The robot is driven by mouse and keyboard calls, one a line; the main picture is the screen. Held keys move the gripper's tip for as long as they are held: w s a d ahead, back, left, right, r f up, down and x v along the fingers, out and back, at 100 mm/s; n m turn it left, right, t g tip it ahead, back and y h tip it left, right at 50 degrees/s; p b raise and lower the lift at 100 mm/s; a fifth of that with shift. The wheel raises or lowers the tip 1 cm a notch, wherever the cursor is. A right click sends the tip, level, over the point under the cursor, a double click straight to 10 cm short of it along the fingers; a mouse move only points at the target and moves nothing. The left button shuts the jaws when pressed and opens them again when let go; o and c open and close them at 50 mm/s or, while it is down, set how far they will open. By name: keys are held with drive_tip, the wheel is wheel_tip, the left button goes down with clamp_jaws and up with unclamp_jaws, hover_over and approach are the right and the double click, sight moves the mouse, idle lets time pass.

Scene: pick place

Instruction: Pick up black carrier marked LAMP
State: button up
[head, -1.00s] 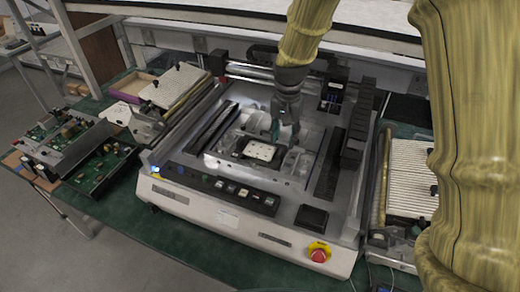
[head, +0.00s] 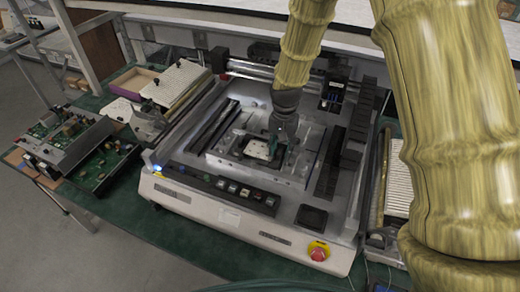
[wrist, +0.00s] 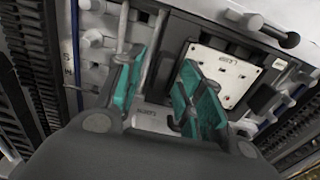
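The black carrier (wrist: 203,38) shows in the wrist view as a dark frame around a white plate (wrist: 222,72) with small dots and lettering too small to read surely. In the head view the white plate (head: 258,150) sits in the middle of the grey machine bed, partly hidden by my gripper. My gripper (head: 274,150) points down at the plate's right edge. In the wrist view its teal fingers (wrist: 158,98) are apart with nothing held between them. The plate lies beyond the right finger. I cannot tell whether a finger touches the carrier.
The machine (head: 215,205) has raised rails and blocks around the carrier. A button panel (head: 220,188) and a red emergency stop (head: 318,252) are at its front. A black column of blocks (head: 352,148) stands right. Circuit boards (head: 75,140) lie left on the green table.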

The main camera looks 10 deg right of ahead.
drive_tip(key=shift+w+f, duration=0.15)
drive_tip(key=shift+w, duration=0.05)
drive_tip(key=c, duration=0.6)
clamp_jaws()
drive_tip(key=shift+s, duration=0.15)
drive_tip(key=shift+r, duration=0.2)
